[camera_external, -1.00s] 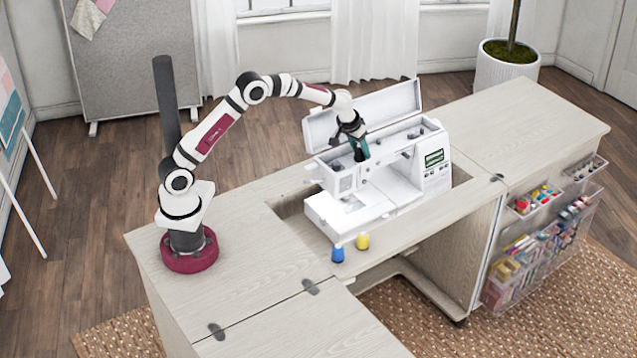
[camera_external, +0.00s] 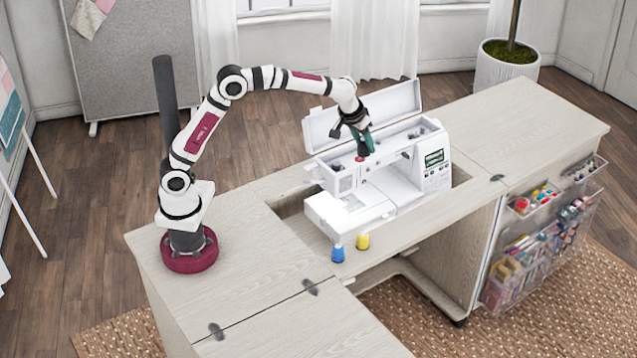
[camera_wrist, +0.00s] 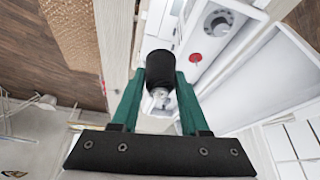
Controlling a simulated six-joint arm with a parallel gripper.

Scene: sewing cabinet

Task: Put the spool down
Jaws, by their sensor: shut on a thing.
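My gripper (camera_external: 364,145) is above the open top of the white sewing machine (camera_external: 365,200). In the wrist view, my gripper's green fingers (camera_wrist: 159,80) are shut on a black spool (camera_wrist: 160,66). The spool shows small and dark under the fingers in the external view (camera_external: 361,151). It looks clear of the machine's top. A blue spool (camera_external: 337,253) and a yellow spool (camera_external: 363,241) stand upright on the cabinet in front of the machine. A red round spot (camera_wrist: 195,57) shows on the machine, right of the held spool in the wrist view.
The machine's raised lid (camera_external: 375,112) stands behind my gripper. The cabinet top (camera_external: 525,125) to the right of the machine is bare. Clear bins of sewing supplies (camera_external: 540,255) hang on the cabinet's right side. A recess surrounds the machine's left side.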

